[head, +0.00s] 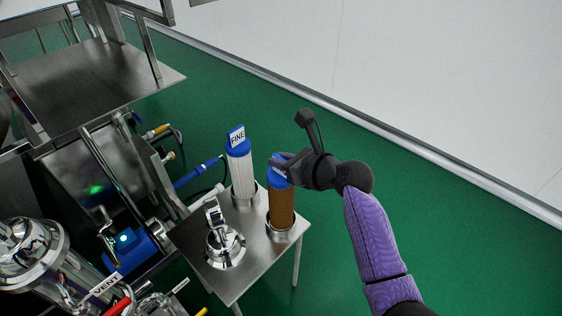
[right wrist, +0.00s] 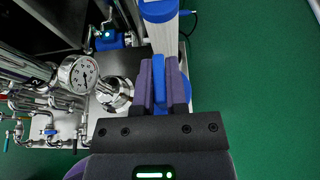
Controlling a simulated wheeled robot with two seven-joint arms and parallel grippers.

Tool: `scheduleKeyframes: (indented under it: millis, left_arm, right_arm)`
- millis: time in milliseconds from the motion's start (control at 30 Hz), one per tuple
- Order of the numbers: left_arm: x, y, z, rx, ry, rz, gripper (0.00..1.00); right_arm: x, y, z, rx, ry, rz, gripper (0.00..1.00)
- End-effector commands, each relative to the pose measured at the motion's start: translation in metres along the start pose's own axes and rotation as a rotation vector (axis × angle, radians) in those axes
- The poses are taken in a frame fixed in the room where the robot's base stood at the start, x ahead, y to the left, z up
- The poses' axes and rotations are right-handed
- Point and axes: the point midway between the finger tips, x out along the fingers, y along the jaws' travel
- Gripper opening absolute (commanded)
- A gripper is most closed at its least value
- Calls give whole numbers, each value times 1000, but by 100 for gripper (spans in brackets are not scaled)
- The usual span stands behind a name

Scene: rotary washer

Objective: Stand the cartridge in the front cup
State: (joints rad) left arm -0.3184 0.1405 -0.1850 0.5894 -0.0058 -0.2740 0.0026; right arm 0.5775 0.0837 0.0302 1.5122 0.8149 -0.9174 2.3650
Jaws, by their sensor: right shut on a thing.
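The brown cartridge (head: 281,208) with a blue cap is upright at the right side of the small steel table. Its lower end meets the front cup (head: 278,236), a short metal ring; whether it rests on the cup's floor I cannot tell. My right gripper (head: 281,166) is shut on the blue tab on top of this cartridge. In the right wrist view, the blue tab (right wrist: 159,84) shows between the two purple fingers, and the brown body is hidden. A white cartridge (head: 241,174) with a blue cap marked FINE stands in the rear cup (head: 245,198). My left gripper is not in view.
A steel housing with a clamp (head: 225,247) stands on the table's left part. The steel table (head: 236,283) has bare room at its front. A pressure gauge (right wrist: 78,73) and piping crowd the left. Green floor lies open to the right.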

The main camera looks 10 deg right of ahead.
Motion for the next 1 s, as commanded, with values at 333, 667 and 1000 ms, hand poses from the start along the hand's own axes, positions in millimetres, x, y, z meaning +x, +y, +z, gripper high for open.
scheduleKeyframes:
  millis: [333, 667, 1000]
  left_arm:
    - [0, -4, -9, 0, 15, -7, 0]
    - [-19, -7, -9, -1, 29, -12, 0]
    - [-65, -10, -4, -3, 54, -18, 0]
  right_arm:
    - [1, 0, -1, 0, 0, 0, 51]
    - [-24, 0, 8, -1, -3, -3, 51]
    - [-106, 0, 7, -2, -1, -1, 51]
